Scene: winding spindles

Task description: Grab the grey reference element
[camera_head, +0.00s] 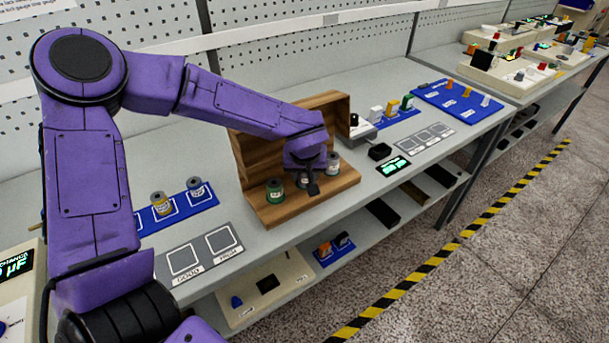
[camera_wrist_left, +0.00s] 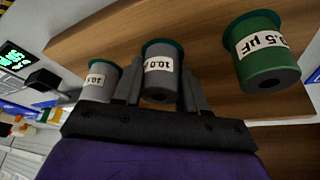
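A wooden stand (camera_head: 330,107) on the bench holds a green element (camera_head: 275,190), a middle grey element and a second grey element (camera_head: 333,163) in a row. In the left wrist view, the middle grey element (camera_wrist_left: 159,72) has a green rim and a label reading 10.0. The green element (camera_wrist_left: 264,55) is to its right and the other grey element (camera_wrist_left: 100,82) to its left. My left gripper (camera_head: 309,183) is at the stand; its fingers (camera_wrist_left: 160,85) lie close on both sides of the middle grey element. Whether they press on it is unclear. My right gripper is not visible.
A blue mat (camera_head: 150,223) with a yellow and a grey spindle lies left of the stand. A grey two-square mat (camera_head: 203,251) lies in front. Right of the stand are a black block (camera_head: 379,151), a green-lit display (camera_head: 394,166) and a larger blue mat (camera_head: 458,103).

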